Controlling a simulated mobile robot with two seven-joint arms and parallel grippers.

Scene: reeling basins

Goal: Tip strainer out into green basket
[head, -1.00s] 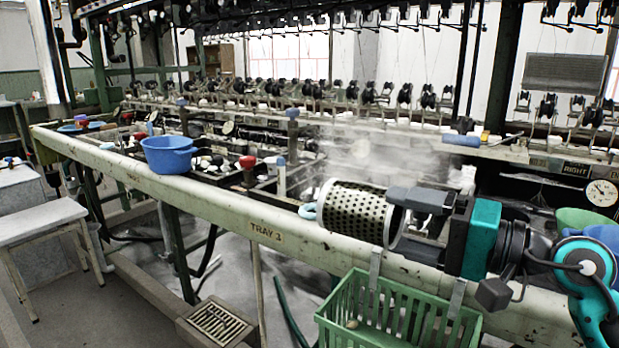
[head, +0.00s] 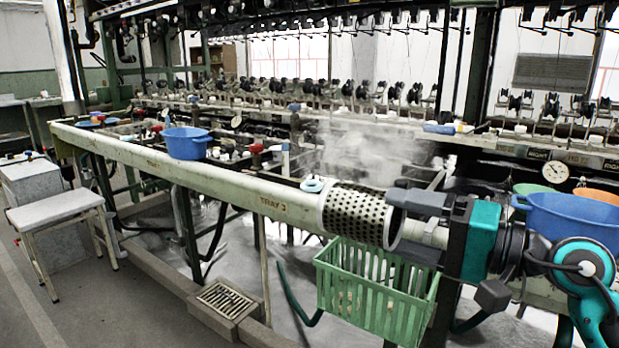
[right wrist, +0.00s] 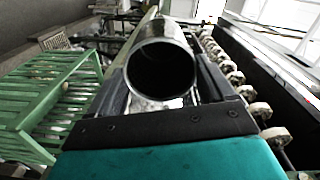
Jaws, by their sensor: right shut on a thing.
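The green basket (head: 372,290) hangs on the front of the long bench, below the strainer in the head view. The basket is left of the strainer in the right wrist view (right wrist: 48,100). The basket's inside is mostly hidden. My left gripper is not in view.
The long bench rail marked TRAY 3 (head: 235,197) runs behind the strainer. A blue basin (head: 187,144) stands on it at left; a larger blue basin (head: 575,218) is at right. A white stool (head: 57,208) and a floor grate (head: 225,299) stand at left. Steam drifts behind.

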